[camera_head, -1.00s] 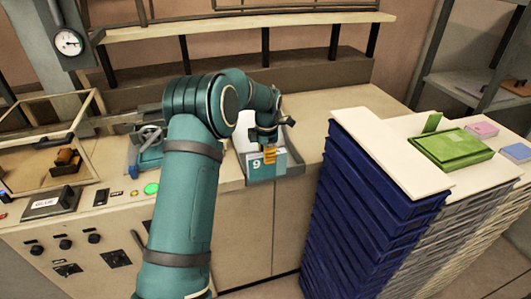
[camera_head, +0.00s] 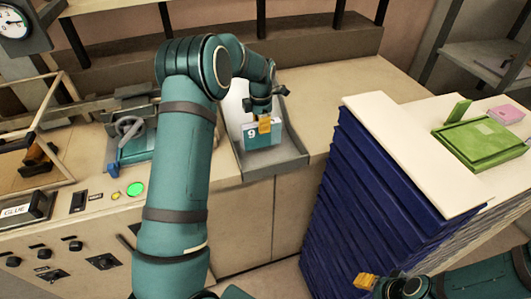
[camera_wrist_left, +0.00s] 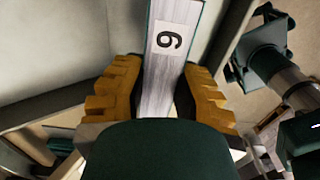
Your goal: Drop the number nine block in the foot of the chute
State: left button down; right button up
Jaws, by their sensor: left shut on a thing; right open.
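The number nine block (camera_head: 257,139), teal and white with a "9" label, is upright in the foot of the grey chute (camera_head: 285,163). I cannot tell if it rests on the chute floor. My left gripper (camera_head: 265,123) is shut on its top. In the left wrist view, the block's pale edge (camera_wrist_left: 165,68) with the number label lies between the yellow fingers of the left gripper (camera_wrist_left: 168,98). My right gripper (camera_head: 366,282) is open at the lower right, well away from the chute; only one yellow finger shows clearly.
A tall stack of dark blue trays (camera_head: 375,190) with a white top stands right of the chute. A clamp with a wheel (camera_head: 130,130) and a lit green button (camera_head: 134,189) are left of my arm.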

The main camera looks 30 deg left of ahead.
pick_arm(q)
jog(key=shift+f+b, duration=0.55)
jog(key=shift+f, duration=0.65)
jog(key=c, duration=0.8)
grip_release()
jog(key=shift+o, duration=0.2)
notch_tip(320, 180, up, 12)
jog(key=shift+r, duration=0.1)
jog(key=shift+s, duration=0.1)
